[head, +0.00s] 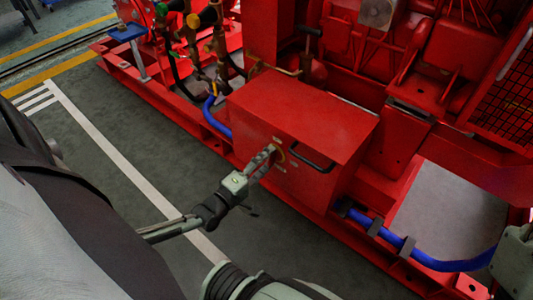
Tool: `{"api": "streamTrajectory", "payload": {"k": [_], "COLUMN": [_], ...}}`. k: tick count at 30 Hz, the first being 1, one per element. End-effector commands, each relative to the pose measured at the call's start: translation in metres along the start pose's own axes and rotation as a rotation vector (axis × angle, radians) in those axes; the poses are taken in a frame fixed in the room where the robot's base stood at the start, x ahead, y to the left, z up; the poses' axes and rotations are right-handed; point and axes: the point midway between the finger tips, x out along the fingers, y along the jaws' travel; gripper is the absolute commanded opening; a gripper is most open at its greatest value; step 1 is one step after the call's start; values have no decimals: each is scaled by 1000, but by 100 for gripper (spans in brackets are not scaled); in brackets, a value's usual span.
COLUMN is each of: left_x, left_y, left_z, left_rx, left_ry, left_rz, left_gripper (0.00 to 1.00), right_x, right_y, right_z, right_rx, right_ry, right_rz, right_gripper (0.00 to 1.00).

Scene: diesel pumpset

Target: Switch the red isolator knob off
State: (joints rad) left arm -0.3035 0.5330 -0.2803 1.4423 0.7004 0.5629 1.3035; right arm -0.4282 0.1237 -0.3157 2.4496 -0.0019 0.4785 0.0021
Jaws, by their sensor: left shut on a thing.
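The red box (295,120) stands on the pumpset's frame in the middle of the head view. On its front face, a bit of yellow ring (281,152) shows around the place where my left gripper (270,158) meets the box. The left gripper's fingers are shut on the red isolator knob there. The fingers hide the knob, so I cannot tell which way it points. A black bar handle (312,160) is just right of the fingers on the same face. My right gripper is not seen.
Blue hoses (215,122) run at the box's left and along the lower right frame rail (425,258). Valves with coloured handles (207,17) stand at the upper left. The grey floor (130,125) left of the frame is clear, with a white line on it.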

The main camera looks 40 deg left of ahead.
Motion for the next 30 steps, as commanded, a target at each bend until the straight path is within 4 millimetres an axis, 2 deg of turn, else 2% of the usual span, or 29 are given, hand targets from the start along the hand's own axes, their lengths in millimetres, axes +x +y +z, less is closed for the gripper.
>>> {"api": "streamTrajectory", "payload": {"k": [17,18,21,23,30], "left_x": [0,0,0,0,0], "left_y": [0,0,0,0,0], "left_z": [0,0,0,0,0], "left_rx": [-34,-34,-34,-34,-34], "left_ry": [0,0,0,0,0], "left_rz": [0,0,0,0,0], "left_gripper": [23,54,66,72,72], "right_x": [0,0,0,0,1], "right_y": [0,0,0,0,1], "right_z": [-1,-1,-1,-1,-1], "right_rx": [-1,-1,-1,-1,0], "right_ry": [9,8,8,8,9], "right_rz": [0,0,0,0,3], "right_gripper": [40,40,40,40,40]}}
